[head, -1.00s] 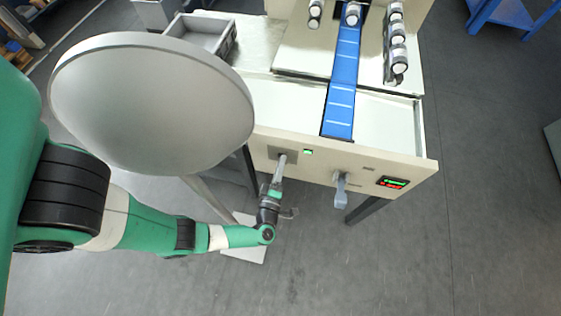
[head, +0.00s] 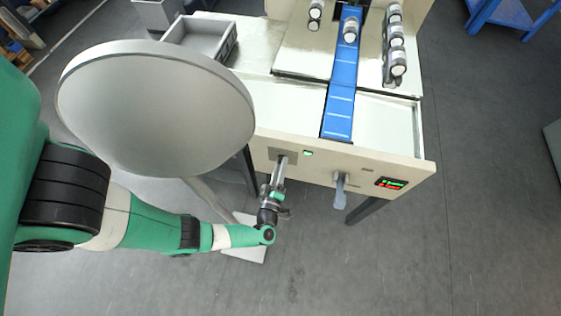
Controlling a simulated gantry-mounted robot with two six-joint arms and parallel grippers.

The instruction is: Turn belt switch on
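The front panel (head: 330,170) of the wrapper machine carries a green-lit indicator (head: 308,153), a grey lever-like handle (head: 340,190) and a small display (head: 390,184) with green and red digits. A darker plate (head: 257,153) sits on the panel left of the green light. My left gripper (head: 280,162) points up at this plate, and its tip overlaps it. The switch there is hidden behind the gripper. I cannot tell whether the fingers touch it or whether they are open. My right gripper is not in the picture.
A blue belt (head: 341,95) with white lines runs down the machine top, with a white-ended roll (head: 350,32) on it. Rolls (head: 397,50) stand at the right. A grey tray (head: 197,36) is at the back left. A large grey disc (head: 155,110) fills the left.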

